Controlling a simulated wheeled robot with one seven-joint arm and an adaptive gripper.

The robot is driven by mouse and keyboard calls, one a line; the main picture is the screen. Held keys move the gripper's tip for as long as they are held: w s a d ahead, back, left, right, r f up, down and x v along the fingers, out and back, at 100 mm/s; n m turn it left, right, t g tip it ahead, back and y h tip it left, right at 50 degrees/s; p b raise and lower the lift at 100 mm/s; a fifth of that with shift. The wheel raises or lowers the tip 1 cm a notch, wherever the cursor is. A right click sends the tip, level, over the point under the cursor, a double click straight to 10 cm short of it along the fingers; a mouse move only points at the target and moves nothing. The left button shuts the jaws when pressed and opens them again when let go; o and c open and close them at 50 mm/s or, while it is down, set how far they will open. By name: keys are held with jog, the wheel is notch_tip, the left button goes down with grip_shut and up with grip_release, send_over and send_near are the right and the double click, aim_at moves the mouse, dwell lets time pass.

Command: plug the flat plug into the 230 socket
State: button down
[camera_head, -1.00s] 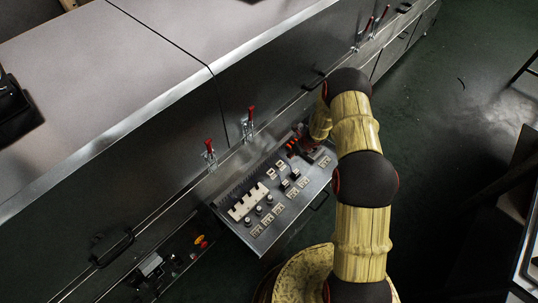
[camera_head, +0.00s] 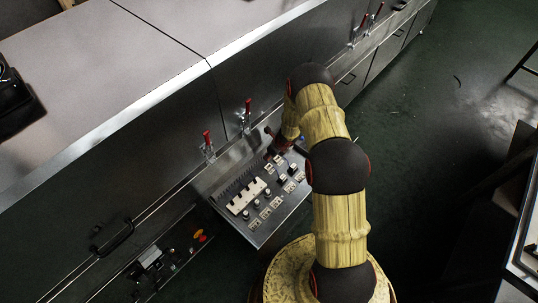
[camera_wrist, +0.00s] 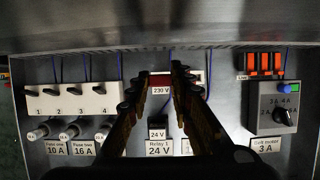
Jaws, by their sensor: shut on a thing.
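My gripper (camera_wrist: 162,80) reaches forward over the panel in the wrist view, its two dark fingers close together at the tips. A dark red piece (camera_wrist: 160,78) shows between the fingertips; I take it to be the flat plug, mostly hidden by the fingers. A "230 V" label (camera_wrist: 161,91) sits just below the tips in the picture. The 230 socket itself is hidden or not clear behind the fingers, so I cannot tell whether the plug touches it. In the head view my gripper (camera_head: 276,146) is small and dark over the panel's far edge.
The panel (camera_head: 258,239) also carries a white switch row (camera_wrist: 72,98), fuse holders (camera_wrist: 71,131), a 24 V relay (camera_wrist: 158,134), orange blocks (camera_wrist: 265,63) and a grey dial box (camera_wrist: 280,108). Red-handled clamps (camera_head: 207,142) stand along the machine edge behind. Open floor lies right.

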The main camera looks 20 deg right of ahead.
jog(key=shift+f+b, duration=2.75)
jog(key=shift+f, duration=0.15)
jog(key=shift+f+b, duration=1.2)
jog(key=shift+b, duration=0.2)
jog(key=c, duration=1.6)
grip_release()
jog(key=shift+c, duration=0.2)
jog(key=shift+o, duration=0.7)
jog(key=shift+r, duration=0.1)
jog(key=v, duration=1.1)
jog(key=shift+s+r, duration=0.2)
jog(key=shift+r, duration=0.2)
